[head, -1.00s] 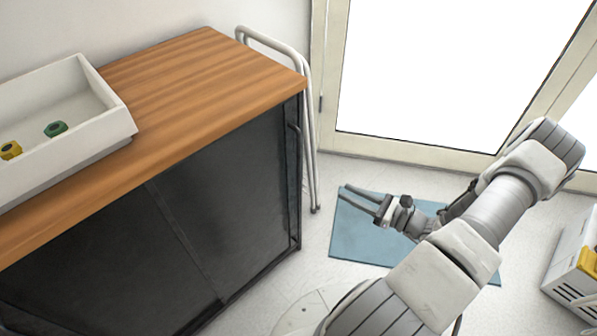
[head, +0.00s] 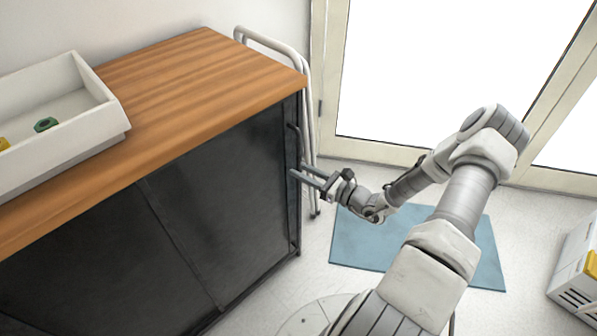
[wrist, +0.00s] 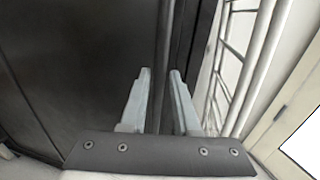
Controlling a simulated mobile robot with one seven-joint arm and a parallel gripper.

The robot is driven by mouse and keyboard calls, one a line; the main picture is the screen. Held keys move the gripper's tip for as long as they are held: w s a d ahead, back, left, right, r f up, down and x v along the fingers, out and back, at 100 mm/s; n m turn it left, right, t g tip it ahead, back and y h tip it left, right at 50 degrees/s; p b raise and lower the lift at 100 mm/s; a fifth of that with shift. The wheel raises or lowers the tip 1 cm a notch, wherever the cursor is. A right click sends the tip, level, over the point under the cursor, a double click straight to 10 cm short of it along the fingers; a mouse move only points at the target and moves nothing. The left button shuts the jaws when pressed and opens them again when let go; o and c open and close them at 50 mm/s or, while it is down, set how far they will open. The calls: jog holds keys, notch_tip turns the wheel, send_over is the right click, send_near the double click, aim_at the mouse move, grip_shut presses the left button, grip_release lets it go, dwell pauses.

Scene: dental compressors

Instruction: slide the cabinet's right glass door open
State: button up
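The cabinet (head: 120,262) is dark with a wooden top, and its right glass door (head: 228,195) is a dark panel overlapping the left one. A slim vertical handle (head: 291,135) runs near the door's right edge. My gripper (head: 297,168) is at that edge, with its fingers pointing at the handle. In the wrist view, the two fingers of my gripper (wrist: 160,72) are apart, and a thin upright bar, seemingly the handle (wrist: 164,40), shows in the gap between them. Whether either finger touches it I cannot tell.
A white tray (head: 118,116) with small green and yellow pieces sits on the wooden top (head: 200,75). A white tubular frame (head: 312,120) stands just beyond the cabinet's right end. A blue mat (head: 345,245) lies on the floor below my arm.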

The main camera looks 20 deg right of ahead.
jog(key=shift+w+a, duration=0.4)
jog(key=shift+w, duration=0.2)
grip_shut()
dwell(1.1)
